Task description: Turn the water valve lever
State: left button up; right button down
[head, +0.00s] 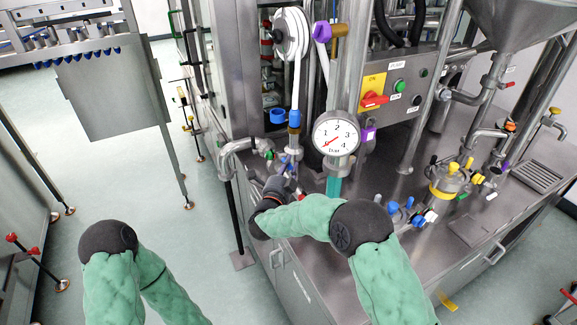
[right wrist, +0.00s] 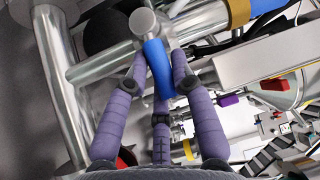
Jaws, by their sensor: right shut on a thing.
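The water valve lever (right wrist: 157,66) has a blue handle on a silver valve body (right wrist: 145,24) joined to steel pipes. In the right wrist view, the purple fingers of my right gripper (right wrist: 160,72) are shut around the blue handle. In the head view, my right gripper (head: 284,183) is at the pipework on the machine's front left edge. There it largely hides the lever. My left arm shows at the lower left, but its gripper is not in view.
A round pressure gauge (head: 337,133) stands just right of my right gripper. A control box (head: 395,85) with a red-and-yellow switch is behind it. More valves (head: 450,178) stand on the steel deck at right. The floor at left is mostly free.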

jog(key=r+n+g+p, duration=0.1)
jog(key=p, duration=0.3)
jog(key=r+n+g+p, duration=0.1)
jog(key=p, duration=0.2)
jog(key=r+n+g+y+p, duration=0.1)
jog(key=p, duration=0.3)
jog(key=shift+w+a+r+n+g+p, duration=0.1)
jog(key=shift+w+r+n+g+p, duration=0.2)
jog(key=shift+g+p, duration=0.1)
pick_arm(q)
notch_tip(320, 180, up, 14)
jog(key=p, duration=0.1)
jog(key=shift+f+p, duration=0.2)
jog(key=shift+p, duration=0.1)
pick_arm(e)
jog(key=shift+w+n+g, duration=0.1)
jog(key=shift+n+g, duration=0.2)
pick_arm(q)
jog(key=shift+c, duration=0.3)
